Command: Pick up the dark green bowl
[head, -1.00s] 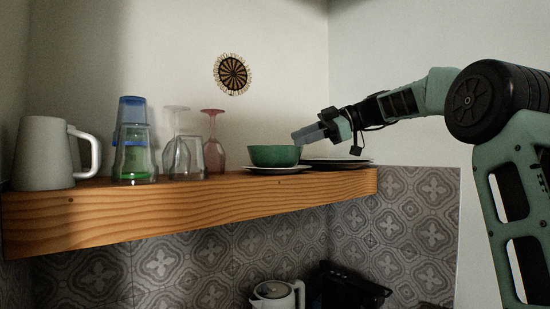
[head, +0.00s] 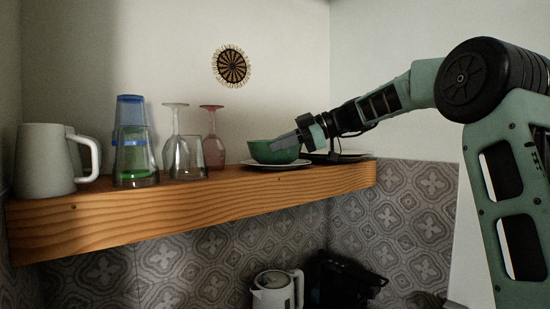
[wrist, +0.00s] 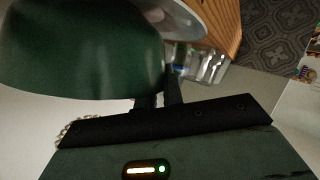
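The dark green bowl (head: 270,153) sits over a white plate (head: 262,166) on the wooden shelf, tilted slightly. Any gap between bowl and plate is too small to tell. My gripper (head: 297,138) reaches in from the right, its fingers at the bowl's right rim. In the wrist view the bowl (wrist: 80,50) fills the upper left. There the fingers of my gripper (wrist: 160,98) are close together, one on each side of the bowl's rim, and look shut on it. The plate (wrist: 188,18) shows behind the bowl.
Dark plates (head: 335,157) lie under my wrist, right of the bowl. Stemmed glasses (head: 213,150), stacked tumblers (head: 134,150) and a grey pitcher (head: 45,160) stand to the left on the shelf (head: 180,205). A kettle (head: 275,290) stands below.

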